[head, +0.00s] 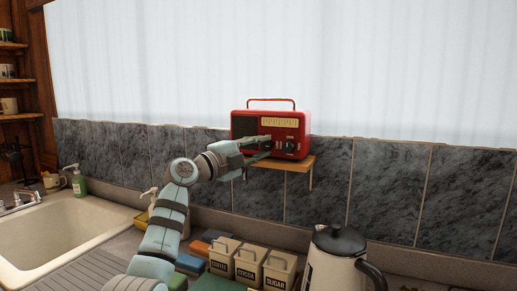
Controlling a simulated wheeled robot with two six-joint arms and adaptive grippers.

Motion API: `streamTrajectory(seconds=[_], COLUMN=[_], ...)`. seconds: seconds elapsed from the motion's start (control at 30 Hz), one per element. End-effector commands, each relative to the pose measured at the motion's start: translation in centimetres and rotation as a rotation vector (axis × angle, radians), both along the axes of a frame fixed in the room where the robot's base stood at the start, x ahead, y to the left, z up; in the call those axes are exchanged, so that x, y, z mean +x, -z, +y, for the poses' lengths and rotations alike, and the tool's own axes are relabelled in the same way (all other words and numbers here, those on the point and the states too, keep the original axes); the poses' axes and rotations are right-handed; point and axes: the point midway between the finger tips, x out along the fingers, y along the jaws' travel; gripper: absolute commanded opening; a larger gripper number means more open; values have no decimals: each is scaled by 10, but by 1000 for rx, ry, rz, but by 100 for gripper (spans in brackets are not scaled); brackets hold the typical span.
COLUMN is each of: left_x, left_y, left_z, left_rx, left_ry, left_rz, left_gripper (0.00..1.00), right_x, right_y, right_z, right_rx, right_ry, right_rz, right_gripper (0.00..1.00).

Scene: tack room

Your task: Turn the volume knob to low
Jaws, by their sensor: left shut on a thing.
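A red radio (300,126) with a handle on top and a pale dial stands on a small wooden shelf (297,163) against the tiled wall. A dark knob (290,147) shows at the lower right of its front. My left gripper (266,145) is at the lower front of the radio, left of that knob, and is shut on what appears to be a second dark knob, mostly hidden by the fingers. The knob markings are too small to read, so I cannot tell which one is the volume knob or its setting. My right gripper is not in view.
Below the shelf, canisters labelled coffee, cocoa and sugar (280,268) stand on the counter. A white kettle (335,262) with a black handle is at the front right. A sink (60,238) and a green soap bottle (79,182) are at the left.

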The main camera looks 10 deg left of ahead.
Motion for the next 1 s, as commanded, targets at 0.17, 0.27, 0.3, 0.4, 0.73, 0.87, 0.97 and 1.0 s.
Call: streamTrajectory(seconds=[0.17,0.27,0.3,0.4,0.73,0.87,0.97,1.0], left_x=[0,0,0,0,-37,-68,-86,-91], left_y=[1,0,0,0,6,11,12,13], left_z=[0,0,0,0,27,48,59,62], left_rx=[1,0,-1,-1,1,4,3,0], left_ry=[0,0,0,0,-5,-5,-5,-3], left_rz=[1,1,1,1,-3,-1,0,1], left_gripper=[44,44,44,44,44,44,44,44], right_x=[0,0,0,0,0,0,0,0], right_y=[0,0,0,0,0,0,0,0], right_z=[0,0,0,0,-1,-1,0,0], right_rx=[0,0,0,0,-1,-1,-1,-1], right_ry=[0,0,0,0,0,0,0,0], right_rz=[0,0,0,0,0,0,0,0], right_gripper=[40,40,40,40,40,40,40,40])
